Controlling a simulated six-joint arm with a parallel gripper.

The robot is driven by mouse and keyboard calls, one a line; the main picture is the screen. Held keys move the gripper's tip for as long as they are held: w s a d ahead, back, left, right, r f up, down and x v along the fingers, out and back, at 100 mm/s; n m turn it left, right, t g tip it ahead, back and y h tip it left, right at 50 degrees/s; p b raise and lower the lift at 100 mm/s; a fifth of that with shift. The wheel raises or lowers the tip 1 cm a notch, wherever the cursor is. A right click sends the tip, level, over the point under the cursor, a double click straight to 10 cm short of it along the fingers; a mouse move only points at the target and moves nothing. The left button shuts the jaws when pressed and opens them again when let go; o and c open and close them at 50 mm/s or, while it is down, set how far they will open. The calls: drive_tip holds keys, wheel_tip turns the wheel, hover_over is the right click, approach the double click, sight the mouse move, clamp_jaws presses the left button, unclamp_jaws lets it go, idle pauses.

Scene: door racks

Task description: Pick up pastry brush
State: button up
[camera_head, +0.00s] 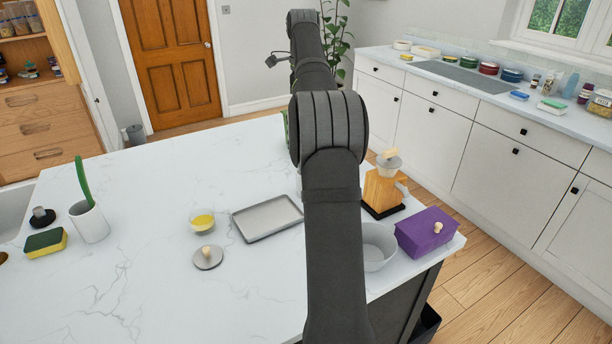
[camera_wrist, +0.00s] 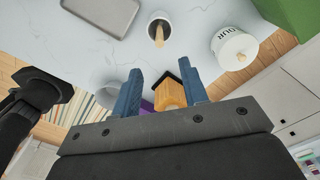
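My gripper (camera_wrist: 161,66) shows in the wrist view with its two blue fingers wide apart and nothing between them. In the head view my arm hides it. A wooden handle (camera_wrist: 158,38) stands up from a small white holder (camera_wrist: 151,20) beyond the fingertips, apart from them; its lower end is hidden, so I cannot tell if it is the pastry brush. In the head view a green-handled utensil (camera_head: 83,182) leans in a white cup (camera_head: 90,224) at the left; its head is hidden, so I cannot tell its kind.
A grey tray (camera_head: 267,218), a yellow-filled glass bowl (camera_head: 202,220), a knobbed lid (camera_head: 207,258), a grey bowl (camera_head: 379,247), a purple box (camera_head: 427,232) and a wooden stand (camera_head: 383,191) are on the counter. A white canister (camera_wrist: 232,45) stands beside the holder.

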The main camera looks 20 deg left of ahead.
drive_tip(key=shift+m, duration=0.4)
drive_tip(key=f, duration=0.7)
drive_tip(key=d+f, duration=0.1)
drive_tip(key=f, duration=0.3)
drive_tip(key=shift+w+f, duration=0.15)
drive_tip(key=shift+f, duration=0.2)
drive_tip(key=f, duration=0.5)
drive_tip(key=shift+s+a, duration=0.1)
drive_tip(key=shift+s, duration=0.15)
clamp_jaws()
